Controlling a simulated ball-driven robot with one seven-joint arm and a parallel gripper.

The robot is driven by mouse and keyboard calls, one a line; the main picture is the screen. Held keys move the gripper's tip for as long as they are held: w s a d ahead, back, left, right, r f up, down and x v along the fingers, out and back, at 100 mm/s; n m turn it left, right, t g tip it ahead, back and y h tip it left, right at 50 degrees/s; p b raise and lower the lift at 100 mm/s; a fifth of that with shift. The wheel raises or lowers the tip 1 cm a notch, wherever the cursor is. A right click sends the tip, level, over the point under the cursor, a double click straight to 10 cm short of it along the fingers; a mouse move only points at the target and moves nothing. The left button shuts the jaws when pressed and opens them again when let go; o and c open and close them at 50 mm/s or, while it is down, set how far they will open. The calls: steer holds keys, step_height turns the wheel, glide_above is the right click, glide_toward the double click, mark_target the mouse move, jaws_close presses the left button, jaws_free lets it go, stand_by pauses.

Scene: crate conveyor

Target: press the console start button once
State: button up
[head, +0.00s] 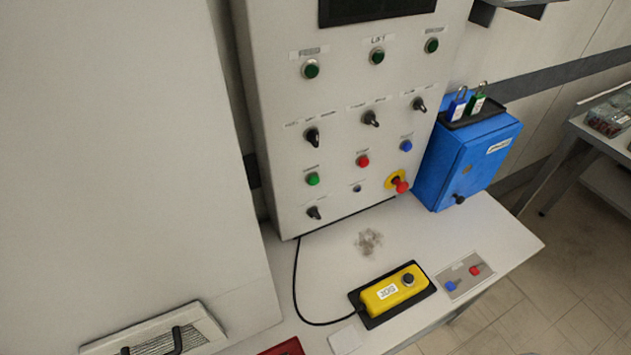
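The console (345,95) is an upright pale grey panel at the top centre of the head view. A green button (313,179) sits at its lower left under a small label too blurred to read; it looks like the start button. A red button (363,161) is right of it, then a blue one (406,146). Nothing covers these buttons. My gripper is not in view.
Dark green lamps, black selector knobs and a red emergency stop (401,186) on yellow share the panel. Below, the pale bench (335,265) holds a yellow pendant (385,297) with a cable. A blue box (465,160) with padlocks stands right. A louvred white unit (155,335) is lower left.

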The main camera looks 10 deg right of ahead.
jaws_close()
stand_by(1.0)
